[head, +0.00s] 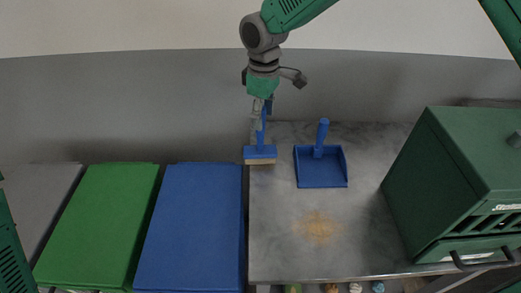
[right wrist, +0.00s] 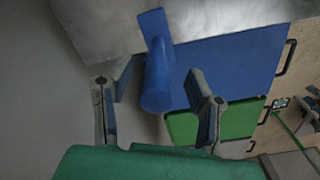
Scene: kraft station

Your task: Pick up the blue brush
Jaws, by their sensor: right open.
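The blue brush (head: 260,151) stands at the back left of the grey worktop in the head view, its pale bristles down and its handle pointing up. My right gripper (head: 262,112) is above it, pointing down, with its fingers around the upper handle. In the right wrist view the brush handle (right wrist: 157,82) lies between the two spread fingers of the open right gripper (right wrist: 160,88). I cannot tell whether either finger touches the handle. My left gripper is out of view.
A blue dustpan (head: 320,170) stands just right of the brush. Tan crumbs (head: 318,228) lie on the worktop (head: 275,255). A green grill-like box (head: 450,180) stands at the right. Blue (head: 195,225) and green (head: 100,220) panels lie left. A grey wall is close behind.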

